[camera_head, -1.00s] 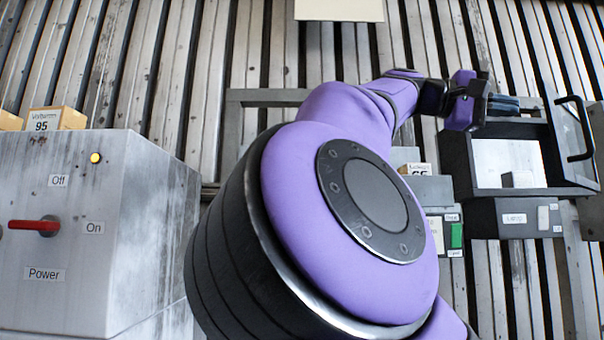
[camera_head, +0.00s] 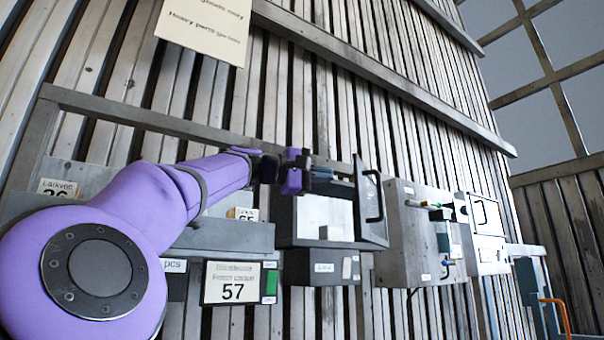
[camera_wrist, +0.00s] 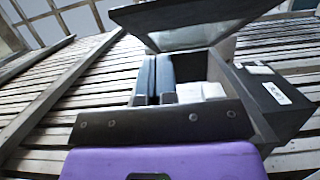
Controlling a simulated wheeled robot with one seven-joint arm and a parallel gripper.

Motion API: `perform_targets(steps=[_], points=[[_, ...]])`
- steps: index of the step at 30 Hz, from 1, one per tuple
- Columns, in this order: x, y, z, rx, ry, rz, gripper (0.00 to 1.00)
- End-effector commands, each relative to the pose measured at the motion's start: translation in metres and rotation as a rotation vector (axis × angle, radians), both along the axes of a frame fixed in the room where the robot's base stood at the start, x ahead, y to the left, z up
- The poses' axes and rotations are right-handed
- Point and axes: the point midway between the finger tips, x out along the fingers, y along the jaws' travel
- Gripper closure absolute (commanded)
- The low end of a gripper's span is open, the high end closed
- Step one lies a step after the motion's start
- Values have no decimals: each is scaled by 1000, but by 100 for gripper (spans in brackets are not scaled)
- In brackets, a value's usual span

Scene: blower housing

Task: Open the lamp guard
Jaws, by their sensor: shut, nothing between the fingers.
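The lamp guard (camera_head: 371,203) looks like a dark-framed hinged door with a black bar handle on the right side of a dark open-fronted box (camera_head: 284,220). It stands swung outward, away from the box opening. My gripper (camera_head: 335,167) is at the box's upper edge, left of the guard. In the wrist view its two dark blue fingers (camera_wrist: 156,78) are together and empty, in front of the box's interior. I cannot tell whether they touch the guard.
A white block (camera_wrist: 203,90) sits inside the box. A grey panel with levers (camera_head: 425,235) stands right of the guard. A sign reading 57 (camera_head: 231,284) and a green block (camera_head: 270,283) are below left. A metal rail (camera_head: 150,122) runs behind my arm.

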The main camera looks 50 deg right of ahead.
Motion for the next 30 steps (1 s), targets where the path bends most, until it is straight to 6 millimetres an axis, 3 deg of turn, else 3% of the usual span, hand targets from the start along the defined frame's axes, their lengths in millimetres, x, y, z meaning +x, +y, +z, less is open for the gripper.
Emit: perform_targets(steps=[9, 30], points=[[-34, -11, 0, -1, 0, 1, 100], [-48, -20, -1, 2, -1, 17, 100]])
